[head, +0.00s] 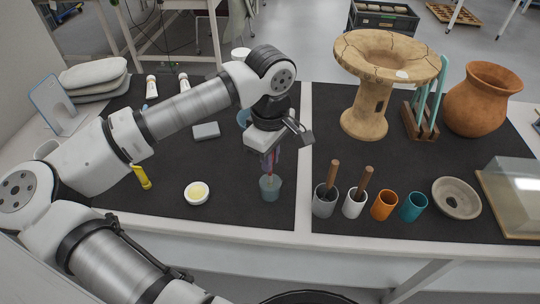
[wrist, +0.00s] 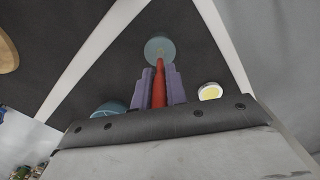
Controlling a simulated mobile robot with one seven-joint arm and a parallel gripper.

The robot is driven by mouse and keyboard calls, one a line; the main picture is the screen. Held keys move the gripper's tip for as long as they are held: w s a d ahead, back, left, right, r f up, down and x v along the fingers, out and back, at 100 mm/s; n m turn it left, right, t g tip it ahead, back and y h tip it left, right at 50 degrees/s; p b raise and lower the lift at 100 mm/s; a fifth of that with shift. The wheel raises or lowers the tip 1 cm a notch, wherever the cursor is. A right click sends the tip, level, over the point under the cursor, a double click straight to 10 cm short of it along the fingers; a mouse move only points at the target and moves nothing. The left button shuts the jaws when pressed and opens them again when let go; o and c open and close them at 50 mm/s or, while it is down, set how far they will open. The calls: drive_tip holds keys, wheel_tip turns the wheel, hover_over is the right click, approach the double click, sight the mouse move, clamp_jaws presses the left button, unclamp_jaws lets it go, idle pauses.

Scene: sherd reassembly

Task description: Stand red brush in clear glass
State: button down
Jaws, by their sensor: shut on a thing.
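The clear glass (head: 270,190), bluish and see-through, stands upright on the black mat left of the table's white seam. My gripper (head: 270,162) points down just above it, shut on the red brush (wrist: 158,88). The brush sits upright between the two purple fingers, its lower end at the glass mouth in the head view. In the wrist view the brush end overlaps the glass (wrist: 158,47); I cannot tell how deep inside it is. The brush's upper part is hidden by my gripper.
A white bowl with yellow contents (head: 197,198) stands left of the glass. To the right stand a grey cup (head: 324,207) and a white cup (head: 354,209) with brown-handled tools, an orange cup (head: 384,207) and a teal cup (head: 413,208). A cracked pottery stand (head: 366,108) is behind them.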

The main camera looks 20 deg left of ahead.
drive_tip(key=c, duration=1.3)
unclamp_jaws()
drive_tip(key=shift+c, duration=0.2)
drive_tip(key=shift+r, duration=0.1)
wheel_tip(320, 180, up, 14)
drive_tip(key=shift+f+b, duration=0.15)
drive_tip(key=shift+b, duration=0.4)
